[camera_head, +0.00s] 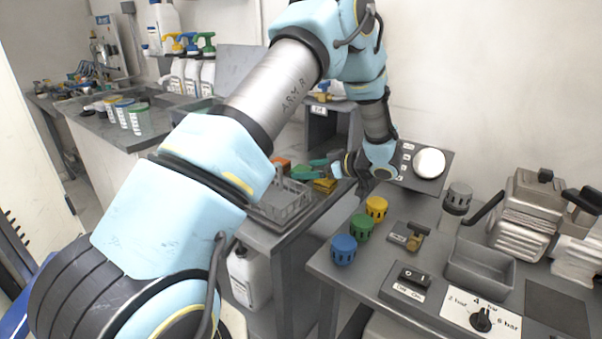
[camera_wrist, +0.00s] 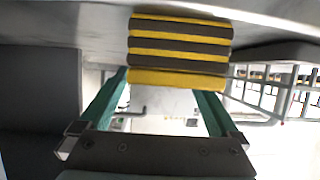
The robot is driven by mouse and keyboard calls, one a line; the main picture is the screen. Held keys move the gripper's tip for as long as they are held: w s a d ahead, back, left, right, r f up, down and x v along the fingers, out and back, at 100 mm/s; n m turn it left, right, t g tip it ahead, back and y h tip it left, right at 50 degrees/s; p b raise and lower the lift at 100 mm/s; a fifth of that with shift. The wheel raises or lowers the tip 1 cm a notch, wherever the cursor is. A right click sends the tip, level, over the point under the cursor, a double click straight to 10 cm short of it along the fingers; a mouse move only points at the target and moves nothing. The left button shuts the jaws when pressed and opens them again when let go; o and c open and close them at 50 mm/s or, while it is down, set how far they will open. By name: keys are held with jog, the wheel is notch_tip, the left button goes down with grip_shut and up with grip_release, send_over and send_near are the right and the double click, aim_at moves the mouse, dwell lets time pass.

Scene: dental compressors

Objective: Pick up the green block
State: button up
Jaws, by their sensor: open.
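My gripper (camera_head: 312,170) reaches left over the basket area in the head view. In the wrist view its two green fingers (camera_wrist: 164,88) are spread wide with nothing between them. A yellow and dark striped block (camera_wrist: 180,50) is just beyond the fingertips; it also shows as a yellow block (camera_head: 325,185) below the gripper in the head view. An orange block (camera_head: 283,163) lies behind the fingers. I cannot make out a separate green block; the green near the gripper in the head view blends with its fingers.
A grey wire basket (camera_head: 280,203) stands beside the gripper; its bars also show in the wrist view (camera_wrist: 262,92). A grey tray (camera_head: 480,284) sits further right.

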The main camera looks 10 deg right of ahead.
aim_at(302, 169)
jog(key=x, duration=0.3)
jog(key=shift+a+f, duration=0.1)
grip_shut()
dwell(0.7)
